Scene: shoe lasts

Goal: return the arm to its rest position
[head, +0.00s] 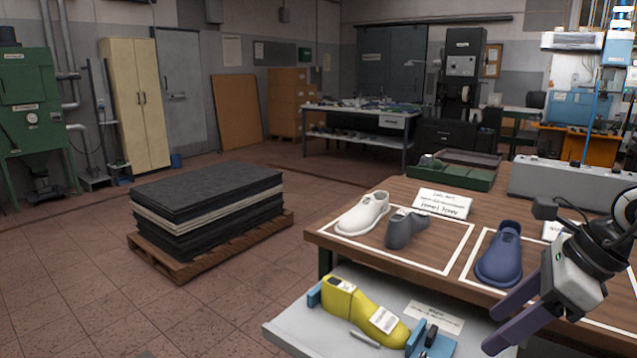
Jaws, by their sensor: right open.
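My right gripper (492,329) is at the lower right, with its two dark purple fingers apart and nothing between them. It hangs over the front edge of the wooden table (380,254), in front of the navy shoe (500,254). A yellow shoe last (362,312) lies between blue holders on a grey shelf (285,335) below the table's front edge, to the left of the gripper and apart from it. My left gripper is not in view.
On the table, a white shoe (362,213) and a grey last (407,230) sit inside a white outline beside a sign (443,204). A green tray (455,174) and a long grey box (575,184) stand behind. A pallet (185,267) with stacked sheets stands on open floor at left.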

